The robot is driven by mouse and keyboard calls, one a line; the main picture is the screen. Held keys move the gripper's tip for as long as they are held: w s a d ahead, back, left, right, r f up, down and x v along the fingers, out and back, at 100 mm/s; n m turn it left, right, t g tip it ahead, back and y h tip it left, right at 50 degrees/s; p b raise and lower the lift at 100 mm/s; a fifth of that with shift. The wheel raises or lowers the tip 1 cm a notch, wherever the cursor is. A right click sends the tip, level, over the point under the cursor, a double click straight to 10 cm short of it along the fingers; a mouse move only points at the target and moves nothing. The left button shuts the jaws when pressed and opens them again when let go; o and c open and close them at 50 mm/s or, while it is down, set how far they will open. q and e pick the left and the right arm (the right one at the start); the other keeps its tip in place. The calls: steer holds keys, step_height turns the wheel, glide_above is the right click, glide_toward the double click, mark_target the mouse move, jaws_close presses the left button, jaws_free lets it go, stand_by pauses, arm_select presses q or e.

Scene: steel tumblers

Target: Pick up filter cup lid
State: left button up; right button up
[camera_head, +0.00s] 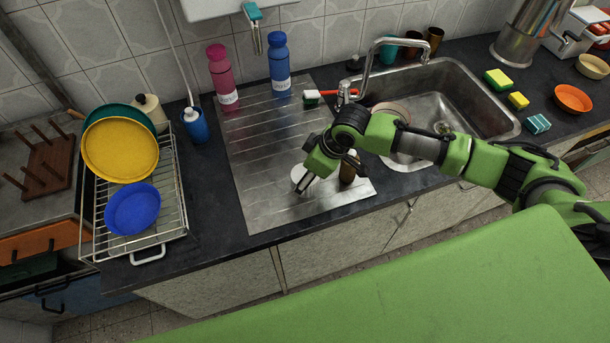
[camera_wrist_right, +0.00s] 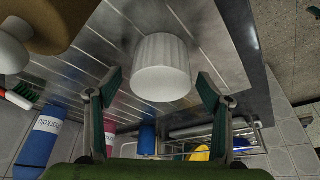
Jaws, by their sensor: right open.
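A white, ribbed, round piece, which looks like the filter cup lid (camera_wrist_right: 161,68), stands on the steel drainboard. In the head view the white piece (camera_head: 298,174) shows partly behind my right gripper. My right gripper (camera_head: 303,187) reaches down over it from the right. In the right wrist view the gripper (camera_wrist_right: 160,88) is open, with one finger to each side of the lid and gaps between. A brown vessel (camera_head: 348,170) stands just right of the gripper, partly hidden by it. My left gripper is in neither view.
A pink bottle (camera_head: 222,78) and a blue bottle (camera_head: 279,68) stand at the drainboard's back. The sink (camera_head: 480,100) lies to the right. A dish rack (camera_head: 172,210) with plates stands left. The drainboard's left part is clear.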

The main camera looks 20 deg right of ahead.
steer(key=c, duration=1)
